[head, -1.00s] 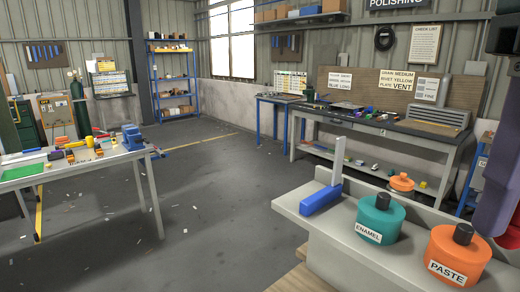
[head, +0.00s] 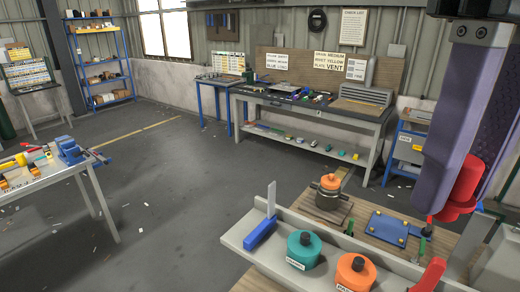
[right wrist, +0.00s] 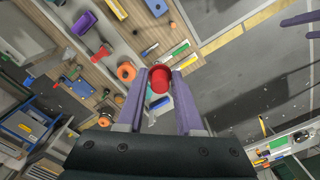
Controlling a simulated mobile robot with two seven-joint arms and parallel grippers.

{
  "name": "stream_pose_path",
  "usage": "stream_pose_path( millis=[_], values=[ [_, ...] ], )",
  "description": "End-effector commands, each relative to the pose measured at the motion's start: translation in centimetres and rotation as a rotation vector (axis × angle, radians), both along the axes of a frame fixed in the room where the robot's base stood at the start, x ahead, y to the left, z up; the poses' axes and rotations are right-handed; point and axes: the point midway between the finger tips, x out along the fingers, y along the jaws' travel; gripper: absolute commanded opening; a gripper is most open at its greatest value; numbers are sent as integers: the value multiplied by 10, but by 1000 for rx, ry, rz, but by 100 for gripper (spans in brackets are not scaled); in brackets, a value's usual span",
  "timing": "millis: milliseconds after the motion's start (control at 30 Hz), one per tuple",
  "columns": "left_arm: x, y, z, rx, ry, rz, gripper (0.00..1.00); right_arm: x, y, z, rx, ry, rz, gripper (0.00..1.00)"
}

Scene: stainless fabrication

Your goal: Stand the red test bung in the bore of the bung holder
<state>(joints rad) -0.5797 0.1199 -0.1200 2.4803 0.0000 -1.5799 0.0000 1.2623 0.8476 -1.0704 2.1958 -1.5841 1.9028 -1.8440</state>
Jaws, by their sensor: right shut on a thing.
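My right gripper (head: 462,165) is shut on the red test bung (head: 459,193) and holds it up above the bench at the right. In the right wrist view the bung (right wrist: 159,79) sits between the two purple fingertips of that gripper (right wrist: 160,76). I cannot tell for sure which thing is the bung holder, and no empty bore shows clearly. My left gripper (right wrist: 304,25) shows only at the right edge of the right wrist view, its two fingers apart; it is out of the head view.
On the near bench stand a teal pot (head: 304,249), an orange pot (head: 355,272) and a blue-handled tool (head: 262,228). Behind are a dark pot with an orange top (head: 329,188) and a blue plate with brass studs (head: 389,229). The floor at left centre is open.

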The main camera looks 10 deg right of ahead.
Motion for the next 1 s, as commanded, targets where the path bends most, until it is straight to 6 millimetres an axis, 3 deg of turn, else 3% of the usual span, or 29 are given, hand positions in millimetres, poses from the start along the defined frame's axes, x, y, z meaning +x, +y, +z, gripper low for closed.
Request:
stream_pose_path(
  millis=[167, 1000],
  values=[
    [0, 0, -39, 0, 0, 0, 100, 5, -1, -38, 0, -2, -41, 0],
    [0, 0, -331, 0, 1, 0, 100, 51, -24, -319, 2, -14, -516, 0]
  ],
)
